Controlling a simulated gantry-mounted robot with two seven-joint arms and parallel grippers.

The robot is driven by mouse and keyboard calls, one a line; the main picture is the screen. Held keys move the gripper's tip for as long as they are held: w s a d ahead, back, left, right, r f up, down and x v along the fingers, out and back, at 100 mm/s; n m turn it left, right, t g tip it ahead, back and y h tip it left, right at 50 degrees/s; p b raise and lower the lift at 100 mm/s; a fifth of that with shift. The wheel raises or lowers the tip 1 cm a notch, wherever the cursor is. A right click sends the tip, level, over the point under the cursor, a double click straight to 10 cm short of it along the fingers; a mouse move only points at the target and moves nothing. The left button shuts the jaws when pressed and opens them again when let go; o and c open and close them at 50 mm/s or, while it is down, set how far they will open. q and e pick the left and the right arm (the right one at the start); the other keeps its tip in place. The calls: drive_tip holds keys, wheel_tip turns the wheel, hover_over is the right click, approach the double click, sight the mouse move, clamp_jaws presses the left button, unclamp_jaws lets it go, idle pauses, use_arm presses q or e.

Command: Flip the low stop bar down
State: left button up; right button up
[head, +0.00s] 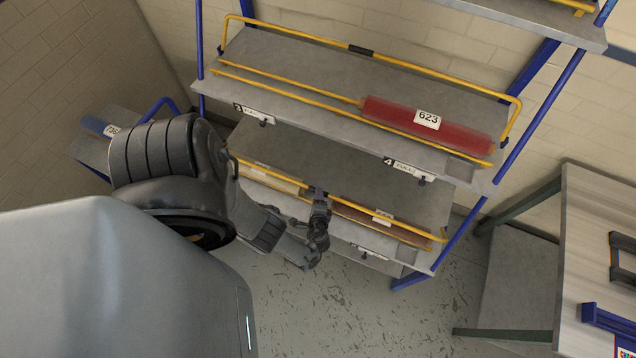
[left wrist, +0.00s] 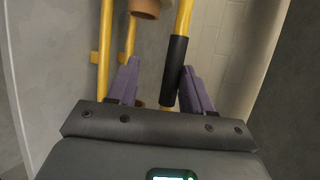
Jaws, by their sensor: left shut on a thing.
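The low stop bar (head: 400,226) is a yellow bar along the front of the lower shelf (head: 335,163). Its black grip sleeve (left wrist: 175,72) shows in the left wrist view between the purple fingers of my left gripper (left wrist: 160,68). In the head view my left gripper (head: 318,191) is at the middle of this bar, shut on it. The gripper and wrist hide the bar's middle there. I cannot tell the bar's exact tilt.
The upper shelf (head: 300,75) has its own yellow bar with a black sleeve (head: 360,50) and holds a red roll (head: 390,115) labelled 623. Blue posts (head: 545,105) frame the rack. A table (head: 590,220) stands at right. Open floor (head: 350,310) lies in front.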

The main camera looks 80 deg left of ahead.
use_arm(q)
drive_tip(key=p+v, duration=0.2)
drive_tip(key=v, duration=0.8)
drive_tip(key=shift+d+p, duration=0.15)
drive_tip(key=shift+p, duration=0.2)
drive_tip(key=shift+s, duration=0.15)
